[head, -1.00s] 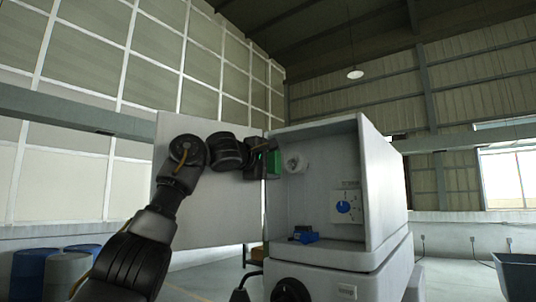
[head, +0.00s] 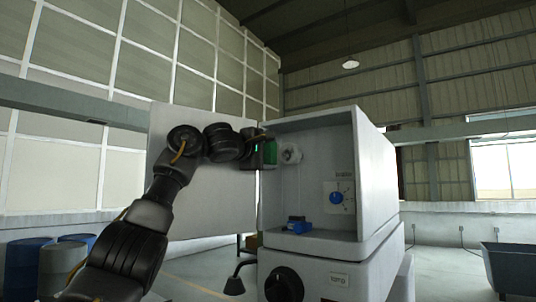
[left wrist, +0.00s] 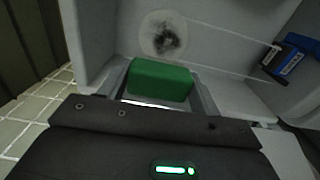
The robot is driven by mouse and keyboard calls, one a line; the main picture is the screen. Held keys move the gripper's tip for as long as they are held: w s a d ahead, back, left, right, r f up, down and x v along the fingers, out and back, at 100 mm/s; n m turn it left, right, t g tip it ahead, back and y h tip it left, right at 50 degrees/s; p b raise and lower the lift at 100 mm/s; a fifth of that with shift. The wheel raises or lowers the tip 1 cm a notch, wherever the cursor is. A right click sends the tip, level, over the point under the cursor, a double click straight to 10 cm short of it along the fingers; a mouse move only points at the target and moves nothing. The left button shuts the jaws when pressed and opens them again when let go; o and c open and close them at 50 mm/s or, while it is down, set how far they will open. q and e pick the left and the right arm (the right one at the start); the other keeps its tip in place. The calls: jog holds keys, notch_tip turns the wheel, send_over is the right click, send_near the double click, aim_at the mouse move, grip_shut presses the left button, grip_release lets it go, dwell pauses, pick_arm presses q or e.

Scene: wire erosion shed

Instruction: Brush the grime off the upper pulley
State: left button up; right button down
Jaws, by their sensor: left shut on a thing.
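The upper pulley (head: 291,155) is a pale round disc on the back wall inside the open machine cabinet. In the left wrist view the pulley (left wrist: 163,35) carries a dark smudge of grime around its middle. My left gripper (head: 266,152) is at the cabinet's left opening, just left of the pulley. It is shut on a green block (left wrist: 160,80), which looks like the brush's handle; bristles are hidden. The block lies just in front of the pulley in the wrist view; I cannot tell whether it touches. My right gripper is out of view.
The cabinet (head: 375,165) has its door (head: 215,190) swung open to the left. A blue and black block (head: 298,226) sits on the cabinet floor. Thin wires run from the pulley in the wrist view.

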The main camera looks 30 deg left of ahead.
pick_arm(q)
jog(key=shift+w, duration=0.3)
jog(key=shift+r, duration=0.1)
jog(key=shift+w+d, duration=0.1)
jog(key=shift+d, duration=0.1)
jog(key=shift+d+f+b, duration=0.2)
jog(key=shift+d+b, duration=0.7)
jog(key=shift+d, duration=0.4)
jog(key=shift+s+d+r, duration=0.2)
jog(key=shift+d, duration=0.05)
jog(key=shift+d+f, duration=0.1)
jog(key=shift+d, duration=0.05)
